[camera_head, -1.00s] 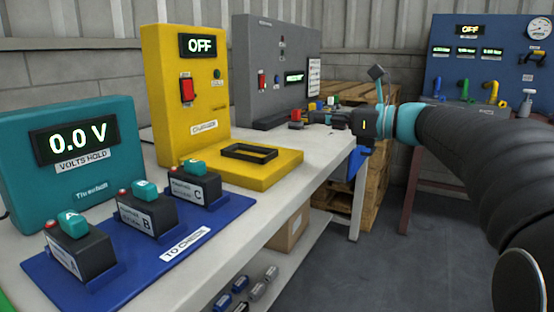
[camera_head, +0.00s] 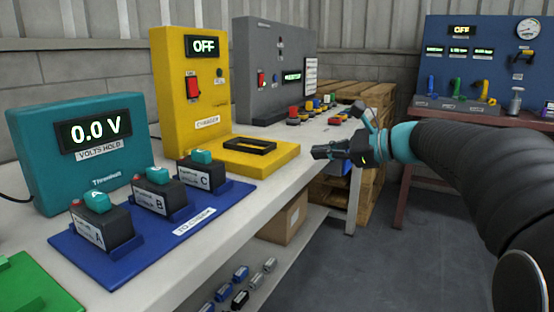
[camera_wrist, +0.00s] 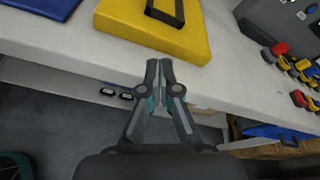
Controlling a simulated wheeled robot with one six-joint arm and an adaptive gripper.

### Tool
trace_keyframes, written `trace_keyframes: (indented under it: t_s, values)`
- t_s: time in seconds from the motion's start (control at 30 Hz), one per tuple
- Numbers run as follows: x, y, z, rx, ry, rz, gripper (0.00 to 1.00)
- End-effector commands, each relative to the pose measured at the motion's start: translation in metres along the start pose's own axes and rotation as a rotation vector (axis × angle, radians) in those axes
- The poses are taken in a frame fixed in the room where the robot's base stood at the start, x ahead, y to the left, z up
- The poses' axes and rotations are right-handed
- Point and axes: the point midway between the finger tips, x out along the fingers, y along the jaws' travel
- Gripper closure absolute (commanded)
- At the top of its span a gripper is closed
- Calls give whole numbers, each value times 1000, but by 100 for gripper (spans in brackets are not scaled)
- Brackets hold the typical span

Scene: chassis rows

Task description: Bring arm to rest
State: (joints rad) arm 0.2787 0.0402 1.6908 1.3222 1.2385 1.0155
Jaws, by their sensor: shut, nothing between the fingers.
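My gripper (camera_head: 322,153) is at the end of my black arm, at the front edge of the white bench in the head view. Its fingers point left, toward the yellow charger. In the wrist view my gripper (camera_wrist: 159,64) has its two fingertips together with nothing between them. The tips appear over the bench edge, just short of the charger's yellow base (camera_wrist: 140,30). No object is held.
The bench (camera_head: 240,205) carries a teal voltmeter (camera_head: 85,150) reading 0.0 V, a blue tray (camera_head: 95,262) with batteries A, B and C, the charger (camera_head: 190,80) reading OFF, and a grey unit (camera_head: 275,60). Pallets (camera_head: 375,95) and a blue panel (camera_head: 480,60) stand behind. Floor at lower right is clear.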

Motion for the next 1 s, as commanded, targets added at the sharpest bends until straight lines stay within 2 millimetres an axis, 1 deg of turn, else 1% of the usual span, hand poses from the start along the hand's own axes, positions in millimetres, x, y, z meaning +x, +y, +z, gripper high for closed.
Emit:
trace_keyframes:
  t_s: [0.03,0.07,0.13,0.17,0.2,0.27,0.3,0.37,0.4,0.47,0.5,0.6,0.7,0.8,0.9,1.0]
  values:
    - [0,11,-16,-59,52,20,100]
    - [-1,18,-26,-106,89,36,100]
    - [-4,42,-49,-240,183,93,100]
    - [-7,54,-58,-305,224,126,100]
    - [-11,70,-70,-397,279,175,100]
    - [-20,96,-86,-538,352,258,100]
    - [-28,114,-95,-634,396,319,100]
    - [-40,140,-106,-777,453,416,100]
    - [-50,157,-113,-872,484,484,100]
    - [-65,182,-121,-1014,526,590,100]
    - [-76,197,-125,-1106,549,659,100]
    - [-101,231,-133,-1309,590,820,100]
    - [-124,259,-137,-1474,619,954,100]
    - [-143,282,-136,-1584,647,1039,100]
    - [-154,299,-130,-1648,666,1073,100]
    - [-158,307,-120,-1692,671,1057,100]
